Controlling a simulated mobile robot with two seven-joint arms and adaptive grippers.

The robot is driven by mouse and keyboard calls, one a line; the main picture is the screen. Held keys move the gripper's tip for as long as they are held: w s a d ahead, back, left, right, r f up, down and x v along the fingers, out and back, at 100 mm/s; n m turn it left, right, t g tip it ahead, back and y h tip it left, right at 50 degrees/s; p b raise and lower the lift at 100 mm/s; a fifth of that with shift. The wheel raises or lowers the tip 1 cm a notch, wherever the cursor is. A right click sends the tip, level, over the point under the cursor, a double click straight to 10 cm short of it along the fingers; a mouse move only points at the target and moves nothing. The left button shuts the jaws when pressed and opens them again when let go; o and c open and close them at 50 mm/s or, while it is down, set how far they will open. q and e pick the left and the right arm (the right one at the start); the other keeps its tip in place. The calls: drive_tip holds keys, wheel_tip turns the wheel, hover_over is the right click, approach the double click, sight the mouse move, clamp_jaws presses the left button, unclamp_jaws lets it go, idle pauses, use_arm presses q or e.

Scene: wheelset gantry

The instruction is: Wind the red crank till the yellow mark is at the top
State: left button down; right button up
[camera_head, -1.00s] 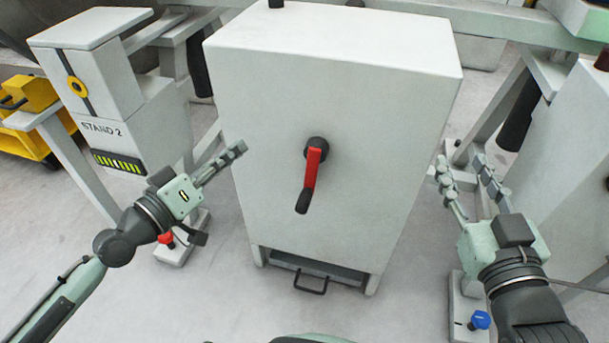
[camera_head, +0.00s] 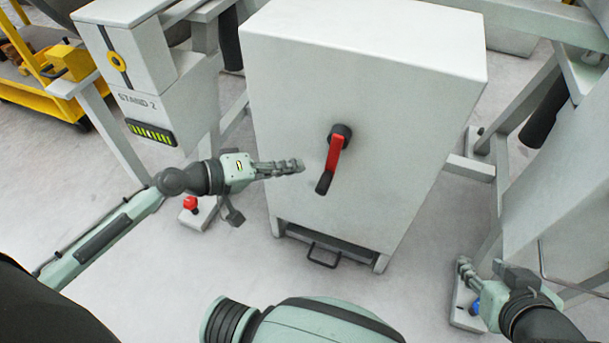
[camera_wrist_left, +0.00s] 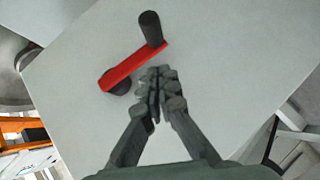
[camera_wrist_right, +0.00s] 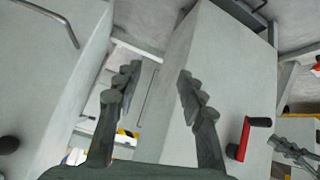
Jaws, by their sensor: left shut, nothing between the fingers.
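The red crank (camera_head: 334,154) sits on the front face of a white cabinet (camera_head: 300,85). Its arm hangs down and slightly left from a dark hub, ending in a black handle (camera_head: 324,182). My left gripper (camera_head: 299,166) is shut and empty, pointing at the crank from the left, a little short of it. In the left wrist view the shut fingers (camera_wrist_left: 158,75) lie beside the red arm (camera_wrist_left: 133,66). The right gripper (camera_head: 464,268) is low at the right, away from the crank; its fingers stand apart in the right wrist view (camera_wrist_right: 158,80). I see no yellow mark on the crank.
A stand labelled STAND 2 (camera_head: 190,85) with a yellow ring (camera_head: 117,61) is at the left. A red knob (camera_head: 190,203) is on a floor foot below it. A blue knob (camera_head: 475,306) is by my right gripper. A drawer handle (camera_head: 324,256) is under the cabinet.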

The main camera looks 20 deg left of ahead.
use_arm(q)
drive_tip(key=d+f, duration=0.2)
drive_tip(key=d, duration=0.1)
drive_tip(key=shift+s, duration=0.15)
use_arm(e)
drive_tip(key=shift+s+d+f, duration=0.3)
drive_tip(key=shift+s+d, duration=0.1)
drive_tip(key=shift+w, duration=0.1)
